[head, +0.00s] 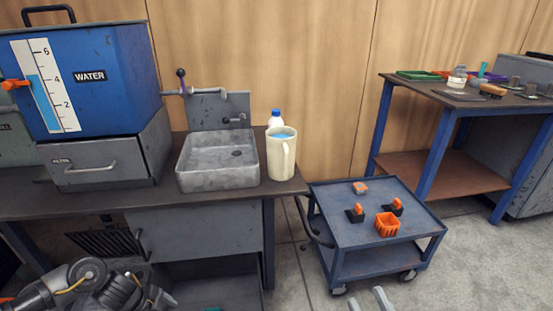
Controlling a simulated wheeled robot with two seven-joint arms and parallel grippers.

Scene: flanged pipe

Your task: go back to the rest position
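My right gripper (368,300) shows at the bottom edge as two grey fingertips. They stand apart with only grey floor visible between them, in front of the blue cart. The rest of this gripper is cut off by the frame. Dark links that look like my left arm show at the lower left, below the bench. I make out no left fingertips there. A cream jug (281,160) with blue liquid stands upright on the bench, right of the sink, apart from both arms.
The bench holds a blue water tank (110,95), a valved spout (205,91), a grey sink (215,172) and a blue-capped bottle (275,118). A blue cart (350,232) carries several orange parts. A side table (455,98) stands at right. Floor right of the cart is clear.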

